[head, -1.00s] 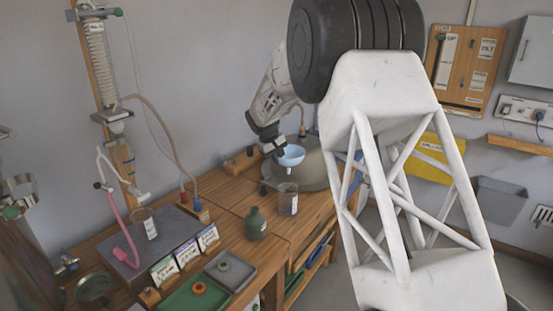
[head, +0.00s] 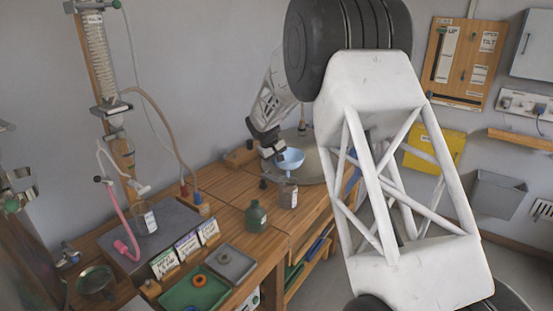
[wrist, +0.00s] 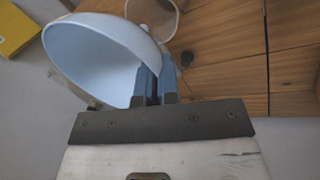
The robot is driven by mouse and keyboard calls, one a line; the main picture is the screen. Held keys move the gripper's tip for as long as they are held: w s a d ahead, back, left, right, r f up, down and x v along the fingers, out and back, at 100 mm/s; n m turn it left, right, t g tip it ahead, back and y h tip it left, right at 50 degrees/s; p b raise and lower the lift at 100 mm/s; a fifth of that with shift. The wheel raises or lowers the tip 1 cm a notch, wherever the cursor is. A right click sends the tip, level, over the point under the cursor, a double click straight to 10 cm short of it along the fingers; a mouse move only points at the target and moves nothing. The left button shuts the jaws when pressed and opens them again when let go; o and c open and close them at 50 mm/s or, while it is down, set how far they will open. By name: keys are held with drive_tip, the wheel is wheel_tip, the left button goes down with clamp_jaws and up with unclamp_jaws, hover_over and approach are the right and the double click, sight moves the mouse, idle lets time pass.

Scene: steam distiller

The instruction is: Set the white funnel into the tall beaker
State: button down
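The white funnel (head: 290,159) looks pale blue-white, with its bowl up and its stem down. My gripper (head: 277,154) is shut on the funnel's rim at its left side. In the wrist view the fingers (wrist: 155,86) pinch the edge of the funnel bowl (wrist: 90,50), which hides much of what lies below. A clear labelled beaker (head: 288,197), which looks like the tall beaker, stands upright on the bench under the funnel. The stem tip appears just above or at its rim; I cannot tell whether it is inside. A round rim (wrist: 160,14) shows beyond the funnel in the wrist view.
A green bottle (head: 256,216) stands left of the beaker. Another labelled glass vessel (head: 146,217) stands on the grey slab (head: 165,240). A green tray (head: 190,292) and label cards are in front. A round grey surface (head: 310,173) lies behind the funnel.

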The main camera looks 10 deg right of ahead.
drive_tip(key=shift+f, duration=0.75)
drive_tip(key=shift+f, duration=2.9)
idle(2.9)
drive_tip(key=c, duration=1.7)
unclamp_jaws()
drive_tip(key=shift+c, duration=0.2)
drive_tip(key=o, duration=0.5)
drive_tip(key=shift+c, duration=0.2)
drive_tip(key=shift+r, duration=3.5)
